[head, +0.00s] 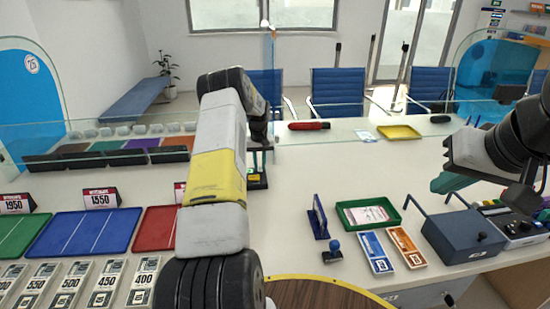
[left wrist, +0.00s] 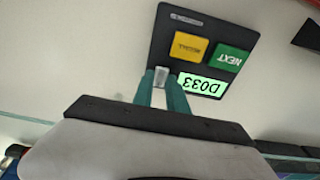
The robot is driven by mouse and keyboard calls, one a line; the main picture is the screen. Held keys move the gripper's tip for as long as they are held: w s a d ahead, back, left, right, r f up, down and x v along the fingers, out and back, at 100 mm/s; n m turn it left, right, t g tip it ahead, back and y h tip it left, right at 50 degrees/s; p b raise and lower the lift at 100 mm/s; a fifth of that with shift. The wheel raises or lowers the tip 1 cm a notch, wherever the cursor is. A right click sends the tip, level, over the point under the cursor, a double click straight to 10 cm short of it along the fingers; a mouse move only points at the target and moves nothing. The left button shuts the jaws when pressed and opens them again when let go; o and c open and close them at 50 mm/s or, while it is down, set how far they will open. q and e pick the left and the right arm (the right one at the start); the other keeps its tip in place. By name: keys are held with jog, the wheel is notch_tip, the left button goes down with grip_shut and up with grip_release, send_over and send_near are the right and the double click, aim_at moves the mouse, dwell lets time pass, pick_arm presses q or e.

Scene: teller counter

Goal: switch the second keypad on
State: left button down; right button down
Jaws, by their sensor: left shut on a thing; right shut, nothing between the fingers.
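A dark keypad (left wrist: 205,45) lies on the counter in the left wrist view, upside down in the picture. It has a yellow RECALL button (left wrist: 190,46), a green NEXT button (left wrist: 230,57) and a lit green display (left wrist: 203,85) reading D033. My left gripper (left wrist: 163,88) is shut on a small grey switch (left wrist: 161,74) at the keypad's edge. In the head view the keypad (head: 257,181) is partly hidden by my left arm and gripper (head: 259,158). My right gripper (head: 447,183) is shut and empty, above the counter at the right.
Blue and red mats and several price plates lie left. A glass screen (head: 90,150) runs along the back left. The middle counter is clear.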

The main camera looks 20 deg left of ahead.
dwell(0.4)
pick_arm(q)
jog(key=c, duration=1.3)
grip_release()
jog(key=shift+s+r, duration=0.2)
jog(key=shift+r, duration=3.7)
jog(key=shift+d, duration=0.1)
notch_tip(320, 180, up, 13)
jog(key=m+t, duration=0.1)
send_over(260, 169)
jog(key=s+d, duration=0.5)
jog(key=d, duration=0.1)
jog(key=s+d+r+m+t, duration=0.2)
jog(key=s+d+r, duration=0.4)
jog(key=s+r, duration=0.35)
jog(key=s+d+r+m+h, duration=0.1)
jog(key=s+d, duration=0.2)
jog(key=s, duration=0.6)
jog(key=s+d+m+t, duration=0.1)
jog(key=s+d, duration=0.2)
jog(key=s, duration=0.5)
jog(key=s+d+r+t+h, duration=0.1)
jog(key=s+d, duration=0.2)
jog(key=s, duration=0.6)
jog(key=shift+s+d+r+m+h, duration=0.2)
jog(key=shift+s+r+m+h, duration=0.1)
jog(key=shift+r+m, duration=0.1)
